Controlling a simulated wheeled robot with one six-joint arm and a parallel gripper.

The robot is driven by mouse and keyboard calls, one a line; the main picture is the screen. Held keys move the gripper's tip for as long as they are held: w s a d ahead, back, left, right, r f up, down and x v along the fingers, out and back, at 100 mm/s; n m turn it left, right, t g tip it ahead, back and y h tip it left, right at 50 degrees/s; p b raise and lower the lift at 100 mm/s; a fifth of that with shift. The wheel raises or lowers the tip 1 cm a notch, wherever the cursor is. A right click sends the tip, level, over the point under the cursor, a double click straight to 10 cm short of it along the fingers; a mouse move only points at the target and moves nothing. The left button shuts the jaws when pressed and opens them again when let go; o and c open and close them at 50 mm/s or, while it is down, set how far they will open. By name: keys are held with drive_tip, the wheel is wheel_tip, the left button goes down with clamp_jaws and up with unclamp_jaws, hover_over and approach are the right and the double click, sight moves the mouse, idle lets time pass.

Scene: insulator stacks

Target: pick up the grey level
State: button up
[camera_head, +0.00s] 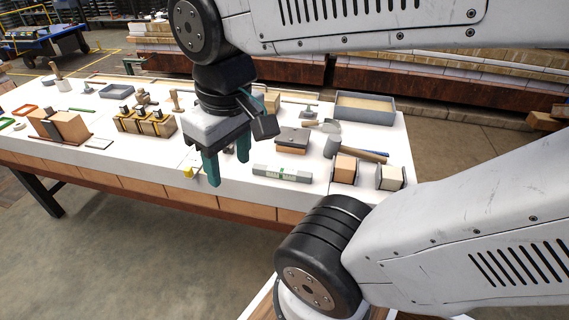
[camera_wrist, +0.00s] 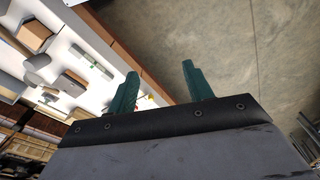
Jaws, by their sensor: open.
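The grey level (camera_head: 282,173) lies flat on the white tabletop near its front edge, with green parts along its side. It also shows in the wrist view (camera_wrist: 91,62), lying left of my fingers. My gripper (camera_head: 228,172) is open and empty, with two teal fingers pointing down. In the head view it is left of the level and apart from it. In the wrist view my gripper (camera_wrist: 158,80) has a clear gap between its fingers, over the table's edge and the floor.
The white table (camera_head: 235,192) holds many tools. A blue-handled hammer (camera_head: 355,151) and blocks in holders (camera_head: 345,169) are right of the level. A grey-topped block (camera_head: 292,140) is behind it. A small yellow item (camera_head: 188,172) is left of my gripper. A grey tray (camera_head: 365,108) stands farther back.

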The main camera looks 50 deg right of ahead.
drive_tip(key=w+d+f+n, duration=0.1)
drive_tip(key=w+d+f, duration=0.3)
drive_tip(key=w+d, duration=0.3)
drive_tip(key=n, duration=0.3)
hover_over(282, 170)
drive_tip(key=shift+y, duration=0.3)
drive_tip(key=f, duration=1.9)
drive_tip(key=shift+s+d+f, duration=0.2)
drive_tip(key=shift+s+f, duration=0.05)
drive_tip(key=shift+s, duration=0.1)
drive_tip(key=f, duration=0.7)
drive_tip(key=shift+w+a+f, duration=0.1)
drive_tip(key=shift+w+a, duration=0.1)
drive_tip(key=shift+f, duration=0.4)
clamp_jaws()
